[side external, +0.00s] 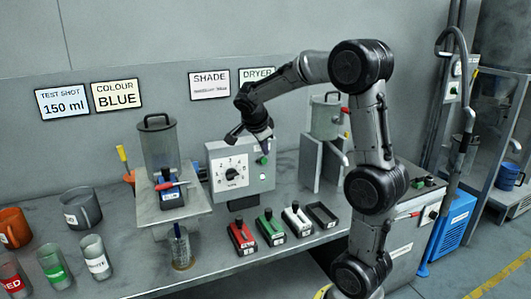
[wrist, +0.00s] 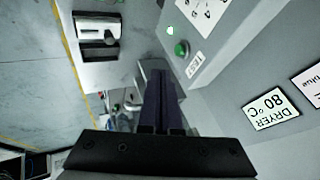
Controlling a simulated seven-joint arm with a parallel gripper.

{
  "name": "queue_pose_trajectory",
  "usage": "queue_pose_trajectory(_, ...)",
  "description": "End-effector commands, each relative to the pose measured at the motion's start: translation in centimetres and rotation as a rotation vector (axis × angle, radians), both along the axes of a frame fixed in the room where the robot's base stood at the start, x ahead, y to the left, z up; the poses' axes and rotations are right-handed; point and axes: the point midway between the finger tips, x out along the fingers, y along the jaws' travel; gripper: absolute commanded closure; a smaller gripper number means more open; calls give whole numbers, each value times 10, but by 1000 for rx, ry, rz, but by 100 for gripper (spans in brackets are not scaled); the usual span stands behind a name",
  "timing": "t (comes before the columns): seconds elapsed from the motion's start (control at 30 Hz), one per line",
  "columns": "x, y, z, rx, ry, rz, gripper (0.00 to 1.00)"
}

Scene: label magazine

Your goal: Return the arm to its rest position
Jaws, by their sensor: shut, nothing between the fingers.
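My gripper (side external: 266,147) is in front of the upper right part of the grey control box (side external: 215,160), close to its green button (side external: 262,160). The box has a round dial. In the wrist view my gripper's dark fingers (wrist: 160,85) are together with nothing between them. The green button (wrist: 181,48) shows there to the right of the fingertips, next to a TEST label. I cannot tell from these views whether the fingers touch the box.
Cups (side external: 50,262) stand at the far left.

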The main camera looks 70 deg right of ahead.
Motion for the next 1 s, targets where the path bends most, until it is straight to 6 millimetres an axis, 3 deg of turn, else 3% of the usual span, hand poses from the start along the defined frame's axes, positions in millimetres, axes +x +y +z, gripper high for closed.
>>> queue_pose_trajectory(0.57, 5, 7, 6, -5, -10, 19, 100)
queue_pose_trajectory(0.67, 11, 27, 30, -29, -63, 70, 100)
queue_pose_trajectory(0.77, 4, 66, 52, -21, -133, 135, 100)
queue_pose_trajectory(0.9, -25, 133, 64, 15, -118, 393, 100)
queue_pose_trajectory(1.0, -49, 172, 60, 28, -58, 627, 100)
